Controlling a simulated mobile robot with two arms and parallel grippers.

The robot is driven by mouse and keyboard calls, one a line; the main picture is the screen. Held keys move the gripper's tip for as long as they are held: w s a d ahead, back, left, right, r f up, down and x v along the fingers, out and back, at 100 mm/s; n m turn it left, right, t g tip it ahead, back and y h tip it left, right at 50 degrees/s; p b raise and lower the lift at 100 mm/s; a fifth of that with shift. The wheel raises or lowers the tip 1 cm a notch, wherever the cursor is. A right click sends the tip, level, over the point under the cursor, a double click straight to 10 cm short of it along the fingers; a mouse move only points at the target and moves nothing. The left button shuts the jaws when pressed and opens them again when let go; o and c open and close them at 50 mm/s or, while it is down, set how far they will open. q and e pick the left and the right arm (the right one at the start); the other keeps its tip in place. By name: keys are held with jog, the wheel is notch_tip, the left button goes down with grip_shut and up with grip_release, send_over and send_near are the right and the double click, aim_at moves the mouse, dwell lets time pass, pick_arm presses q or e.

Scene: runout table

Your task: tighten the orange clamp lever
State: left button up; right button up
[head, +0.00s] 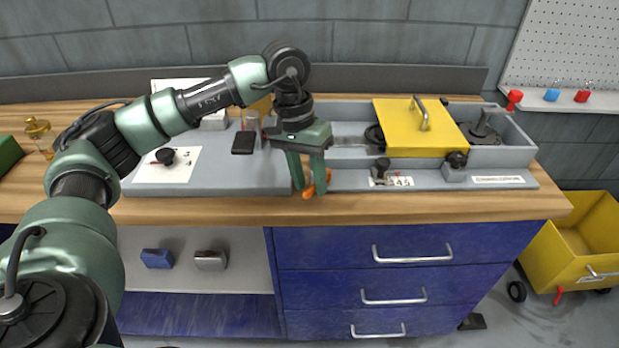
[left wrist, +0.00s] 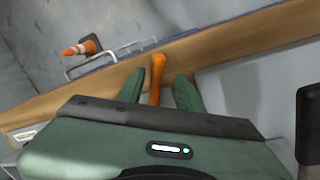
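The orange clamp lever (head: 308,192) is at the front edge of the grey fixture on the bench. My left gripper (head: 309,191) is lowered over it, with its green fingers pointing down and partly hiding it. In the left wrist view the orange lever (left wrist: 156,84) lies between the two fingers of the left gripper (left wrist: 159,76). Narrow gaps show on both sides of the lever, so the gripper is open around it. The base of the lever is hidden by the gripper. My right gripper is not in view.
A yellow cover with a handle (head: 406,128) sits on the fixture to the right, near dark knobs (head: 456,158). A white sheet (head: 150,174) lies at left. A yellow cart (head: 560,262) stands right of the bench.

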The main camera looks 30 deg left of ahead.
pick_arm(q)
notch_tip(320, 180, up, 8)
jog(key=a, duration=0.1)
jog(key=shift+a+f+b, duration=0.15)
jog(key=shift+a+b, duration=0.1)
jog(key=shift+b, duration=0.05)
dwell(0.5)
